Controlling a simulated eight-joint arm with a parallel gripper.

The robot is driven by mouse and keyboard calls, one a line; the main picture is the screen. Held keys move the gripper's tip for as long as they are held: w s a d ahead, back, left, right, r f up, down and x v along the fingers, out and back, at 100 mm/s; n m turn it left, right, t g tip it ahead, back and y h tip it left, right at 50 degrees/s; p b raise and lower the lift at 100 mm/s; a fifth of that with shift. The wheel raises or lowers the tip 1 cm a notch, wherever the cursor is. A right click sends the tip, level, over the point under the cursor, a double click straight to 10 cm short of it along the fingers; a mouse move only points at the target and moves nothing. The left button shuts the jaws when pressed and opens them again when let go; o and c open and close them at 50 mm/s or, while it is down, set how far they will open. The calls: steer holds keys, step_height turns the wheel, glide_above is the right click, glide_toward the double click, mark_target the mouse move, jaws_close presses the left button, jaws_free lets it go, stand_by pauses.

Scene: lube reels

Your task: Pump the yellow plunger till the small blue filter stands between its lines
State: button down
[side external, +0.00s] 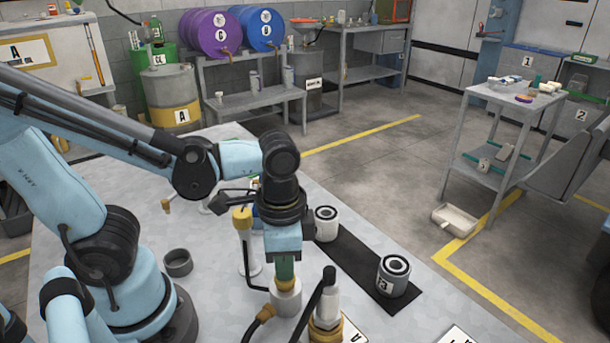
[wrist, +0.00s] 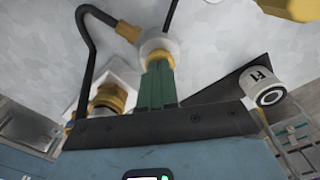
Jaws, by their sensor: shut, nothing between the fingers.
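My gripper (side external: 285,277) points straight down with its green fingers together and empty. The fingertips are at the yellow plunger (side external: 284,286) on top of a white cylinder (side external: 287,301); they appear to touch it. In the wrist view the shut fingers (wrist: 156,64) reach the yellow plunger (wrist: 154,54), and they hide part of it. I cannot clearly make out the small blue filter or its lines. A bit of blue shows beside the yellow-capped white column (side external: 244,245), largely hidden by my wrist, and I cannot tell what it is.
A brass fitting (side external: 325,327) with a black lever stands close in front. A dark ring-shaped cup (side external: 178,262) sits left. The bench between cup and column is clear.

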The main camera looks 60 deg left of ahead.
step_height(320, 180, up, 8)
steer(key=shift+f, duration=0.25)
stand_by(0.7)
steer(key=shift+w, duration=0.1)
stand_by(1.0)
steer(key=w+a+f+n+t, duration=0.1)
steer(key=w+a+n+t, duration=0.5)
steer(key=a+t, duration=0.1)
steer(key=shift+w+a+f, duration=0.2)
steer(key=shift+w+a, duration=0.05)
steer(key=shift+w, duration=0.15)
